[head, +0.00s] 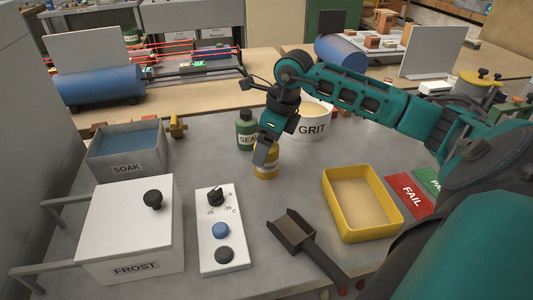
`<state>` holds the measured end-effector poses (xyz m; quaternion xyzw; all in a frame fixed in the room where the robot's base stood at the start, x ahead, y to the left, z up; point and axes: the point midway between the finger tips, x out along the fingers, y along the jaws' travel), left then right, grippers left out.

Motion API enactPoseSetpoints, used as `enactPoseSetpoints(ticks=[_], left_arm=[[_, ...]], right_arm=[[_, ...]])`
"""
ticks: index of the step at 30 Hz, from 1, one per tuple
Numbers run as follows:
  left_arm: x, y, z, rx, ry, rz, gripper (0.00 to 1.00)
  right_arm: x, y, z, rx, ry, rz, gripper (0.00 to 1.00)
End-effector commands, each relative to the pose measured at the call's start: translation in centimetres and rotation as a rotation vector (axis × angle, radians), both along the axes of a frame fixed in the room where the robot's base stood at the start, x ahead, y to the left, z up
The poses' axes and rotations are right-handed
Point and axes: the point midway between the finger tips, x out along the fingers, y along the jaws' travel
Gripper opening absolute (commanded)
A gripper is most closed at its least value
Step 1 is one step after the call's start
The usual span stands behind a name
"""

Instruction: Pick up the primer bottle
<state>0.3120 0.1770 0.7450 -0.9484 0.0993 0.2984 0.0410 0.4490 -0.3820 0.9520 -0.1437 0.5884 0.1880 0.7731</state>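A small yellow-ochre bottle (267,172), its label partly hidden, stands upright on the grey table near the middle. I take it to be the primer bottle. My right gripper (262,153) comes down from above, and its dark fingers overlap the bottle's top and upper left side. Whether the fingers touch or grip it cannot be told. A green bottle (246,128) with a label starting "SEA" stands just behind and to the left. My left gripper is not in view.
A white GRIT tub (312,125) stands close behind. A yellow tray (331,188), a dark scoop (291,231) and a red FAIL card (410,195) lie to the right. A white control panel (209,254), FROST box (115,215) and SOAK basin (103,165) stand left.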

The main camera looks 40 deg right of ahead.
Motion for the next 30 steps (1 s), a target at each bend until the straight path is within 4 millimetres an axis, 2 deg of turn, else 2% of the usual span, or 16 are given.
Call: enactPoseSetpoints(ticks=[3, 6, 14, 30], left_arm=[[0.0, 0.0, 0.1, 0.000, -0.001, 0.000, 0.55], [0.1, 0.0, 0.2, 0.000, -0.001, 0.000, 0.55], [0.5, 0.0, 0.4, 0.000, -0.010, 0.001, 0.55], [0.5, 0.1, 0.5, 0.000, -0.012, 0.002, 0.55]], right_arm=[[0.3, 0.3, -1.8, 0.003, 0.001, 0.000, 0.92], [0.5, 0.4, -2.5, 0.003, -0.001, 0.000, 0.92], [0.6, 0.4, -2.7, 0.001, -0.002, 0.000, 0.92], [0.6, 0.4, -2.7, 0.001, -0.002, 0.000, 0.41]])
